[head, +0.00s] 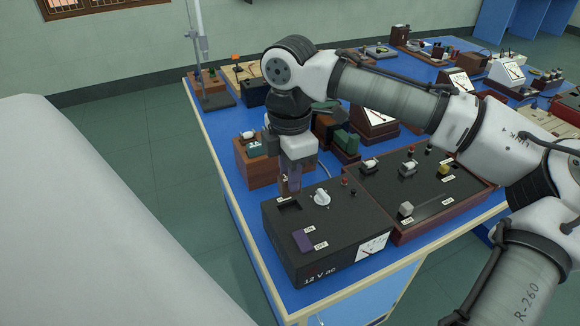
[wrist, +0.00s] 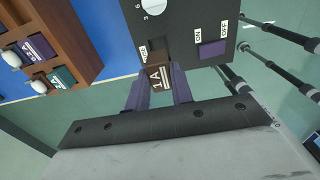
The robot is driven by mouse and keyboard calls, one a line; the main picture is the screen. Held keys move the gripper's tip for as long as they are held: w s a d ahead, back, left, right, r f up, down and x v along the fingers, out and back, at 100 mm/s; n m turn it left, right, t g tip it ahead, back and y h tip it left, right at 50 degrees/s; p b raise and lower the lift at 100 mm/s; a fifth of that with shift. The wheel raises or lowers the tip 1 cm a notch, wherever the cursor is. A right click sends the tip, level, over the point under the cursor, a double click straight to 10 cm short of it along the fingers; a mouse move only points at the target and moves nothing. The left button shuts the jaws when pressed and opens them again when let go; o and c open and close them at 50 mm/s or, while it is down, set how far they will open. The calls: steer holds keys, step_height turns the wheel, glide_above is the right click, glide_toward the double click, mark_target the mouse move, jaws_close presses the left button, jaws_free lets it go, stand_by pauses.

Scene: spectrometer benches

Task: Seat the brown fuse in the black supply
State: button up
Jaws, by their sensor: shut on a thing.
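In the wrist view my gripper's purple fingers (wrist: 160,92) are shut on the brown fuse (wrist: 158,78), marked 1A. The fuse's far end meets or overlaps the supply's edge near a small label; I cannot tell whether it is in the slot.
A wooden holder (head: 262,172) with other fuses stands just behind the supply; its green and purple fuses show in the wrist view. A brown-sided panel (head: 415,185) with terminals stands close on the right. Meters and boxes crowd the bench behind.

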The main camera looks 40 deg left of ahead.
mark_target(290, 194)
steer(key=shift+f+b, duration=2.1)
steer(key=shift+f, duration=0.85)
steer(key=o, duration=1)
steer(key=shift+o, duration=0.2)
steer(key=shift+r, duration=0.15)
step_height(290, 194, up, 14)
steer(key=shift+f, duration=0.2)
